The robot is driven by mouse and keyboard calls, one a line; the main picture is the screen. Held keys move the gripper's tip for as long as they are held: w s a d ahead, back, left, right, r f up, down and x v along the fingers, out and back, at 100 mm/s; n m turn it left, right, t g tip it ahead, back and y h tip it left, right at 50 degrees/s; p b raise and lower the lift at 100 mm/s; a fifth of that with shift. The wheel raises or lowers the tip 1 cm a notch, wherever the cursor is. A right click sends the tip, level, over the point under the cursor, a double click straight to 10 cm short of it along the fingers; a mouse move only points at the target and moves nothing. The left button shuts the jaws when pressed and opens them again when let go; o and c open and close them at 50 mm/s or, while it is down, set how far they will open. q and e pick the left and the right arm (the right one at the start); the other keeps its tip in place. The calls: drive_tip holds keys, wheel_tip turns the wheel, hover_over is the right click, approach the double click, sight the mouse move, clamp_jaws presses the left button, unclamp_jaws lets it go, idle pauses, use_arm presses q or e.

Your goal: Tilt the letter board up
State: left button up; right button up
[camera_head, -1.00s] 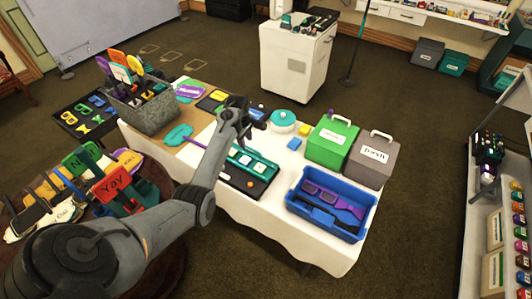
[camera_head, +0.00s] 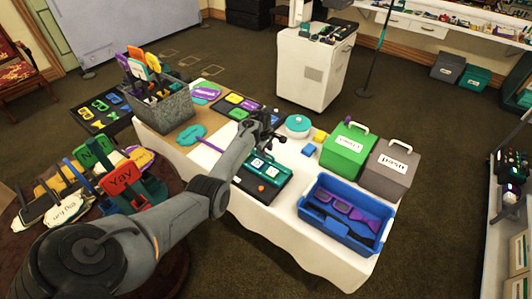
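What looks like the letter board (camera_head: 265,176) lies on the white-covered table, a dark board with a teal strip and a few white tiles. An orange round piece (camera_head: 261,188) sits on its front part. My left arm reaches in from the lower left, and my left gripper (camera_head: 272,128) is over the table at the board's far edge. The forearm hides the board's left end. The fingers are small and dark, so their opening and any contact with the board cannot be made out. My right gripper is not in view.
A blue bin (camera_head: 318,233) with purple glasses stands right of the board. Behind it are a green box (camera_head: 344,151) and a grey box (camera_head: 388,170). A teal-lidded round container (camera_head: 298,124) stands behind the board. A grey prop crate (camera_head: 163,112) stands at left.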

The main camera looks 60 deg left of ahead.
use_arm(q)
drive_tip(key=shift+f, duration=0.25)
drive_tip(key=shift+c, duration=0.5)
clamp_jaws()
